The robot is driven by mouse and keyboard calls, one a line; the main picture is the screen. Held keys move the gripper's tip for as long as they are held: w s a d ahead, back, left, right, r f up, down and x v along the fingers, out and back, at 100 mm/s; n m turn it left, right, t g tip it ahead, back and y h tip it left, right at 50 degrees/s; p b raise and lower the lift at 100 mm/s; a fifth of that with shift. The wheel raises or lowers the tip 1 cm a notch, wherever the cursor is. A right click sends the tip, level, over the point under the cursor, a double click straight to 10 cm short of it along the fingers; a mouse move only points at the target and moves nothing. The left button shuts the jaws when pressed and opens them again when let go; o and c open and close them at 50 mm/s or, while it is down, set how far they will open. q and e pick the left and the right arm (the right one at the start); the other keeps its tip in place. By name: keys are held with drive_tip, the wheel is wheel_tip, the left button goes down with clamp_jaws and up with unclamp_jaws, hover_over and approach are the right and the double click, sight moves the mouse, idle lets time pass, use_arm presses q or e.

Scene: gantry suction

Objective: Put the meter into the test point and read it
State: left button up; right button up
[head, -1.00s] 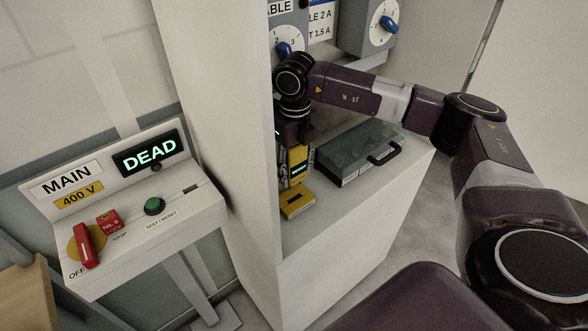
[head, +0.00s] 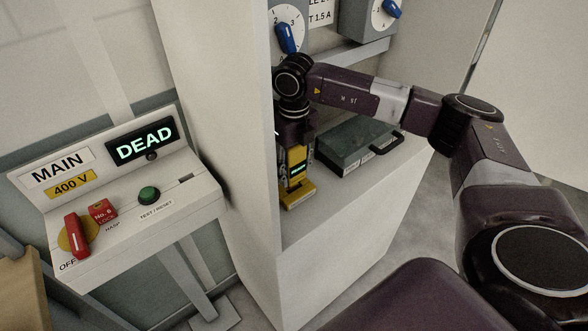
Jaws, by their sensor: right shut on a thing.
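The yellow and dark meter (head: 296,157) with a small green lit display is upright on the shelf side of the white cabinet, just above or in a yellow holder (head: 299,196). I cannot tell whether it touches the holder. My right gripper (head: 294,138) points down and is shut on the meter's upper part; its fingers are largely hidden. The main panel (head: 200,202) at the left shows a lit DEAD display (head: 143,143), a green TEST / RESET button (head: 149,194) and a small dark slot (head: 186,178). I cannot tell whether that slot is the test point. My left gripper is out of view.
A dark case (head: 352,143) with a handle lies on the shelf (head: 345,195) right of the meter. Blue dials (head: 287,38) are above. A red handle (head: 76,235) near OFF and a red No. 6 lock (head: 102,212) are on the panel. The cabinet's side wall (head: 215,100) stands between panel and shelf.

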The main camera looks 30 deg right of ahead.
sight(294, 159)
drive_tip(key=shift+f+b, duration=1.2)
drive_tip(key=shift+f, duration=0.4)
drive_tip(key=o, duration=1.5)
wheel_tip(294, 159, up, 8)
drive_tip(key=shift+f, duration=0.25)
drive_tip(key=shift+s+f, duration=0.1)
